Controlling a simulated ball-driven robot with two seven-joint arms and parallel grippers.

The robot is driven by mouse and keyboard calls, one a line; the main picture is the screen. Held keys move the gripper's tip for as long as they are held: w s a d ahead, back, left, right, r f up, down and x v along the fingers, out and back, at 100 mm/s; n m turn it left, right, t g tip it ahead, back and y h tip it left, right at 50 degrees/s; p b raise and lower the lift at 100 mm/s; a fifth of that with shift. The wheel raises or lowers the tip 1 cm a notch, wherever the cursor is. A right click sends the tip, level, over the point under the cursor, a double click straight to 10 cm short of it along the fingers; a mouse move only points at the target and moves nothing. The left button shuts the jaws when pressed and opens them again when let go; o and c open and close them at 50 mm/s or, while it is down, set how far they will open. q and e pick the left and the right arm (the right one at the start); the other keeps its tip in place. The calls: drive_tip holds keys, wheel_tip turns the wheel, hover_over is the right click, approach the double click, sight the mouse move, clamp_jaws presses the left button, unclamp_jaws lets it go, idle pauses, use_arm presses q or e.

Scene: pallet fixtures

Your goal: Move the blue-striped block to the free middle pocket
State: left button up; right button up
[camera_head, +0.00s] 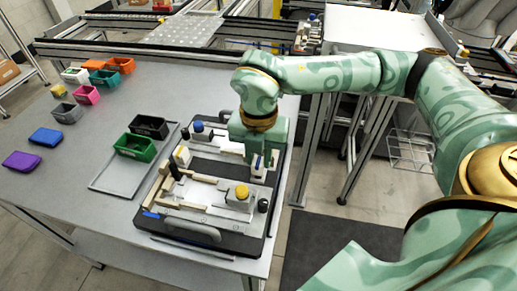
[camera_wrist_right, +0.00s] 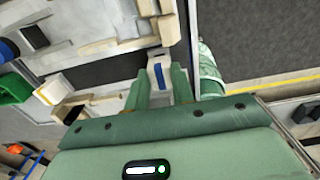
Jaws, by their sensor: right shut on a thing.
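The blue-striped block (camera_head: 258,166) is white with a blue stripe and is between the fingers of my right gripper (camera_head: 257,156), at the right side of the dark pallet (camera_head: 209,238). In the wrist view the gripper (camera_wrist_right: 161,88) is shut on the block (camera_wrist_right: 157,66), with a green finger on each side. Whether the block's underside touches the pallet cannot be told. Pale fixture rails (camera_head: 160,190) stand on the pallet. Which gap is the free middle pocket is not clear, as the gripper and fixtures hide part of it. My left gripper is not in view.
A yellow knob (camera_head: 241,191) and a black knob (camera_head: 263,205) rise at the front right, and a blue knob (camera_head: 198,127) at the back. Green (camera_head: 135,147) and black (camera_head: 148,126) bins stand left.

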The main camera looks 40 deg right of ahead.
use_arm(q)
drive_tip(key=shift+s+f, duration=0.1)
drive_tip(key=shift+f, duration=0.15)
use_arm(e)
drive_tip(key=shift+f, duration=0.5)
drive_tip(key=o, duration=1)
drive_tip(key=shift+o, duration=0.2)
use_arm(q)
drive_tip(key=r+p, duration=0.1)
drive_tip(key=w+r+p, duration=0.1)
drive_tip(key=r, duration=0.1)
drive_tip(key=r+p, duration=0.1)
drive_tip(key=p, duration=0.1)
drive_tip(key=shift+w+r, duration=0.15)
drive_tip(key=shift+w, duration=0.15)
use_arm(e)
wheel_tip(320, 180, up, 16)
drive_tip(key=shift+r, duration=0.15)
